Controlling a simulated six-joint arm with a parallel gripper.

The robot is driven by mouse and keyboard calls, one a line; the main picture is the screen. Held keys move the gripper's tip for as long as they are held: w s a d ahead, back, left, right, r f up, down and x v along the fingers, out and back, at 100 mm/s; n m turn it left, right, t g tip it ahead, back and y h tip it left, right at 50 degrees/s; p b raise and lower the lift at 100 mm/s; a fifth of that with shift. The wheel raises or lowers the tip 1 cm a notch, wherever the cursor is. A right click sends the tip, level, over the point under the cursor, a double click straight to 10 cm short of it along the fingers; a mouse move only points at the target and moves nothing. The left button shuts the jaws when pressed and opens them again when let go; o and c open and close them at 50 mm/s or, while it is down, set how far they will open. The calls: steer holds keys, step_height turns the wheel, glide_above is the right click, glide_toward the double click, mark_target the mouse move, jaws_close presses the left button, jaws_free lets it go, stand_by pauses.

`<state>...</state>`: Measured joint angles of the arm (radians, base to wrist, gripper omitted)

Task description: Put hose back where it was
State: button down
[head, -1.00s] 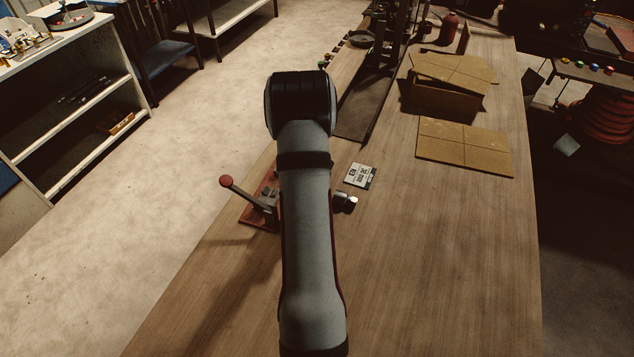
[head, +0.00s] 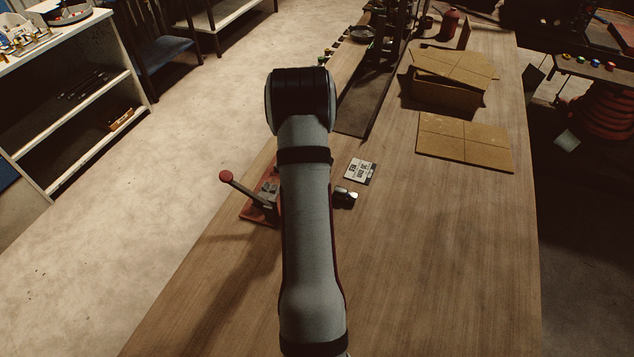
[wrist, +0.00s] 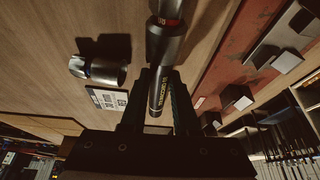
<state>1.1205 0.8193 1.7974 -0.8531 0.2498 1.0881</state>
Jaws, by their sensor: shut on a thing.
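The hose (wrist: 163,50) is a dark tube with pale lettering and a reddish band near the top of the wrist view. It runs down between the two fingers of my gripper (wrist: 160,98), which is shut on it. The far end of the hose is cut off by the frame. In the head view my arm hides the gripper and the hose. The crimper, with a red base plate (wrist: 235,45) and grey blocks, is to the right of the hose in the wrist view. In the head view its red-knobbed lever (head: 245,189) stands left of my arm.
A silver fitting (wrist: 97,70) lies on the table beside a white printed card (head: 361,170). A cardboard sheet (head: 465,145) and box (head: 445,97) are farther back on the right. The wooden table (head: 450,260) is clear at front right.

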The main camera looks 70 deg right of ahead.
jaws_free()
steer(key=shift+f, duration=0.1)
stand_by(0.4)
stand_by(0.4)
steer(key=shift+r, duration=4.05)
